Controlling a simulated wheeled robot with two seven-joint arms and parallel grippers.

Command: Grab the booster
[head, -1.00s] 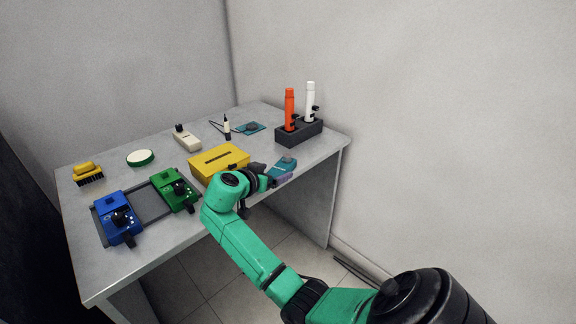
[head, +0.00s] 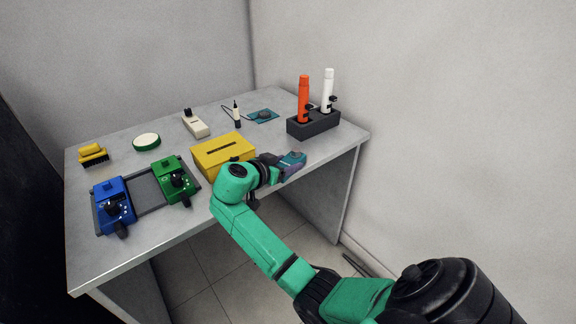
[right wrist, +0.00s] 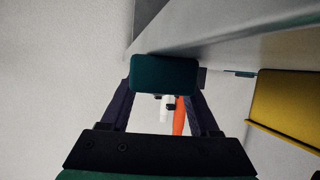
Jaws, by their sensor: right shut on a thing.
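The booster, a small teal block (head: 293,158), is at the table's front right edge, right of the yellow box (head: 223,153). My right gripper (head: 287,170) is shut on it. In the right wrist view the booster (right wrist: 165,75) sits between the tips of the two dark fingers (right wrist: 163,92). Whether it rests on the table or is slightly lifted, I cannot tell. My left gripper is in neither view.
A dark rack (head: 314,125) with an orange and a white bottle stands behind the booster. Blue (head: 113,203) and green (head: 172,180) joystick units stand at the front left. The table (head: 190,218) is backed by walls; open floor lies in front.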

